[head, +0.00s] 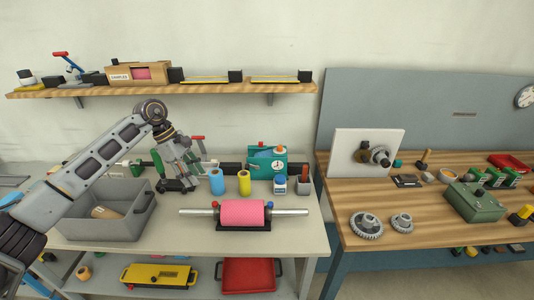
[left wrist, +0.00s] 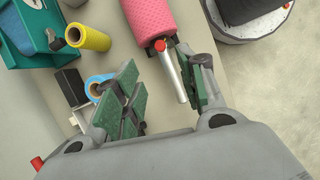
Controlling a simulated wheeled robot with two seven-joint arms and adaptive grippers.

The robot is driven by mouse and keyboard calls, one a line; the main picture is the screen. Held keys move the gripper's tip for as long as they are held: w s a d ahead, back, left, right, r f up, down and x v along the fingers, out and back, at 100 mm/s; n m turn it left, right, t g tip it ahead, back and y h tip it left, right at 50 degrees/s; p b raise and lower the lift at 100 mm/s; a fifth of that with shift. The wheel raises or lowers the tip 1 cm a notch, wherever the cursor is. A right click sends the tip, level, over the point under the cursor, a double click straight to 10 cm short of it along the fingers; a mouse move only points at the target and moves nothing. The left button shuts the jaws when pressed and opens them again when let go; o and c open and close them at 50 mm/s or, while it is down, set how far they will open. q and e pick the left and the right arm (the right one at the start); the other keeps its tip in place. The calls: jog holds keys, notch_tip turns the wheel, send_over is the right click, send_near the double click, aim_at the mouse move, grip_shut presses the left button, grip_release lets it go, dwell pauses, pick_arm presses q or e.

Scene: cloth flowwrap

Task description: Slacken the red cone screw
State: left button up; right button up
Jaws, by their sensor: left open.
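The red cone screw (head: 215,204) sits at the left end of the pink roll (head: 242,213), on the silver shaft. It also shows in the left wrist view (left wrist: 160,45), at the roll's end, with the shaft (left wrist: 181,80) running on past it. My left gripper (head: 182,180) is over the bench, behind and to the left of the screw. In the left wrist view its green-padded fingers (left wrist: 160,80) are apart, with nothing held between them. The shaft end appears close to one finger; I cannot tell whether they touch. My right gripper is not in view.
A blue roll (head: 217,181) and a yellow roll (head: 244,182) stand behind the shaft, near a teal device (head: 267,162). A grey bin (head: 140,226) is at the left. A shelf (head: 170,89) hangs above. The front strip of the bench is clear.

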pick_arm(q)
jog(key=s+d+r+n+t+h, duration=0.15)
jog(key=d+h, duration=0.25)
jog(key=d, duration=0.6)
jog(key=s+d+r+n+h, duration=0.15)
jog(key=d+h, duration=0.35)
jog(key=d, duration=0.5)
jog(key=d+r+n+t+h, duration=0.3)
jog(key=r+n+t+h, duration=0.2)
jog(key=n, duration=0.4)
jog(key=shift+d+r+n+t+h, duration=0.3)
jog(key=shift+d+r+t, duration=0.1)
jog(key=shift+r+t, duration=0.45)
jog(key=shift+w, duration=0.1)
dwell(0.3)
